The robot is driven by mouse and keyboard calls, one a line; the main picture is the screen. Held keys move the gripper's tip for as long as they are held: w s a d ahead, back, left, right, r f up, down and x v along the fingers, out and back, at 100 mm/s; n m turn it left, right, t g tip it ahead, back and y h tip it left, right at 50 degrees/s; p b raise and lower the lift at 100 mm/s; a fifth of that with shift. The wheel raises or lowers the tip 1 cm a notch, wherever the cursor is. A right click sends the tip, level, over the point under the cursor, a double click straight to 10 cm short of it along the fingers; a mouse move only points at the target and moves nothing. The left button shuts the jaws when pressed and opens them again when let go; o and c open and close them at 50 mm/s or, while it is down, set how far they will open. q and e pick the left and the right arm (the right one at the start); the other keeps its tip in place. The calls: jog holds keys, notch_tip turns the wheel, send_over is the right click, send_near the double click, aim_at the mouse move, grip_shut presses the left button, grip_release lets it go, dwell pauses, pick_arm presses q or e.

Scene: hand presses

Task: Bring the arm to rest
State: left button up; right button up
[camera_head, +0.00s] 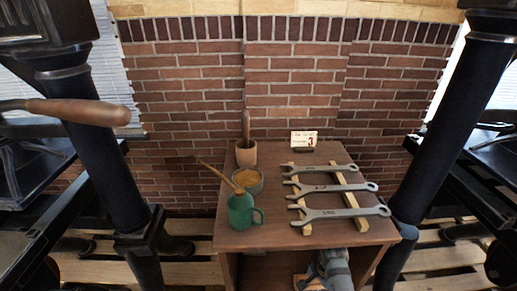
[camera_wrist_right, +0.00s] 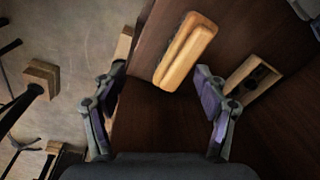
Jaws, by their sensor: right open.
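My right gripper (camera_wrist_right: 160,72) is open and empty in the right wrist view, its two fingers wide apart with purple inner pads. My left gripper is in neither view.
The brown stand (camera_head: 277,220) carries a green oil can (camera_head: 240,211), a bowl (camera_head: 249,179), a wooden cup (camera_head: 246,154), a small sign (camera_head: 303,140) and several wrenches (camera_head: 340,213) on wooden strips. Black presses flank it. A wooden handle (camera_head: 78,112) juts in at left.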

jog(key=s+d+r+n+t, duration=0.3)
jog(key=s+d+r+n, duration=0.1)
jog(key=s+r+n, duration=0.9)
jog(key=s+d+f+g, duration=0.1)
jog(key=s+f, duration=0.1)
jog(key=f, duration=1.3)
jog(key=s+d+f+g, duration=0.1)
jog(key=s+d+f, duration=0.1)
jog(key=f, duration=1.3)
jog(key=s+f+g, duration=0.1)
jog(key=s+f, duration=1.3)
jog(key=s, duration=0.4)
jog(key=shift+d, duration=0.45)
